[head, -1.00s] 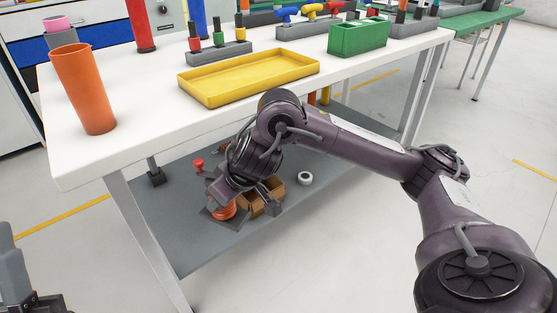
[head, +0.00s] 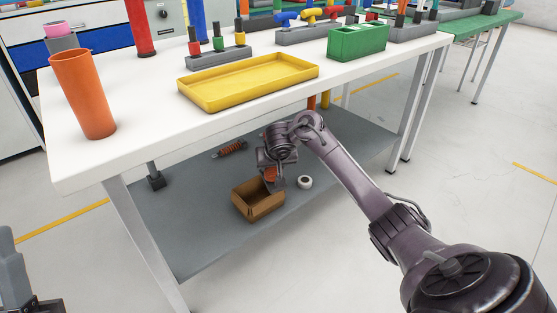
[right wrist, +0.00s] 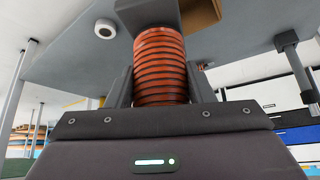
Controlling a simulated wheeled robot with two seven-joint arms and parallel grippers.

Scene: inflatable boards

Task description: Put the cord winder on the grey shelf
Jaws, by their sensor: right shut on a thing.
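The cord winder (right wrist: 160,65) shows in the right wrist view as a ribbed orange-brown drum with a grey end block. My right gripper (head: 271,176) is shut on it, with one finger on each side of the drum. In the head view only a small orange part of the winder (head: 270,174) shows, between the fingers. It is over the grey shelf (head: 190,220) under the white table, just behind the cardboard box. I cannot tell whether it touches the shelf. A part of my left gripper (head: 38,304) shows at the lower left edge; its jaws cannot be made out.
An open cardboard box (head: 258,203) and a white ring (head: 305,182) stand close to the right gripper. A dark and orange item (head: 231,149) lies further back. The white tabletop (head: 140,140) hangs over the shelf, with table legs at its corners. The shelf's left part is clear.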

